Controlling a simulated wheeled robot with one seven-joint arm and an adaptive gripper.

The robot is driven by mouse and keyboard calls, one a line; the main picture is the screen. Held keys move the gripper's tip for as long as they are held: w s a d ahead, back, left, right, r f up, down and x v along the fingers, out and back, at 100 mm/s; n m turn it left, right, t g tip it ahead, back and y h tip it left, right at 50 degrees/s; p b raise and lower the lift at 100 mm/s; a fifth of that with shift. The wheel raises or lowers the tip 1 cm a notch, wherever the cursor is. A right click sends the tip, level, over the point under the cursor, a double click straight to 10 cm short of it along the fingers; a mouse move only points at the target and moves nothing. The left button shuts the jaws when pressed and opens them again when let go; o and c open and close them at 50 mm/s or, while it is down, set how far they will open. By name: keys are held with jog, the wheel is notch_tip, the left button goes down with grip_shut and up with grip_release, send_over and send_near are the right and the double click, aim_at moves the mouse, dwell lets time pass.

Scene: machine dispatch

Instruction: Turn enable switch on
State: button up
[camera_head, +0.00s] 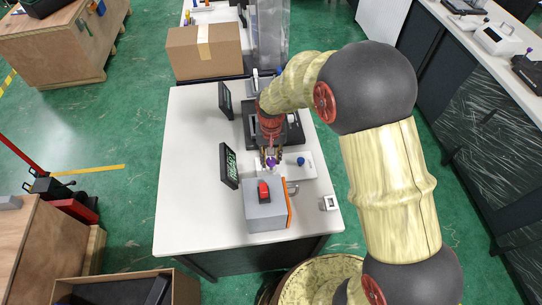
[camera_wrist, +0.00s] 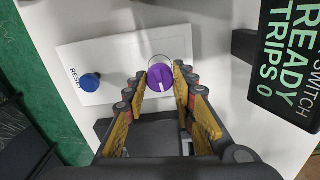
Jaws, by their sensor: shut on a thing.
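A purple rotary knob (camera_wrist: 161,78) with a pale pointer mark stands on a white panel (camera_wrist: 110,55), and I take it to be the enable switch. My gripper (camera_wrist: 163,72) has its fingers on both sides of the knob and is shut on it. In the head view, my gripper (camera_head: 270,155) reaches down to the purple knob (camera_head: 271,163) at the worktable's middle. A dark display (camera_wrist: 288,50) at the right of the wrist view reads "SWITCH", "READY" and "TRIPS 0"; its first word is partly cut off.
A blue knob (camera_wrist: 90,82) marked as reset stands left of the purple one. A grey box (camera_head: 262,213) with a red switch (camera_head: 264,192) stands in front of my gripper. Two dark displays stand at left, one (camera_head: 229,166) near the gripper. The table's (camera_head: 187,165) left side is clear.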

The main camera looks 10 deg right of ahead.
aim_at(271, 160)
jog(key=shift+m, duration=0.6)
jog(key=o, duration=1.1)
jog(key=shift+o, duration=0.3)
notch_tip(271, 160, up, 12)
dwell(0.4)
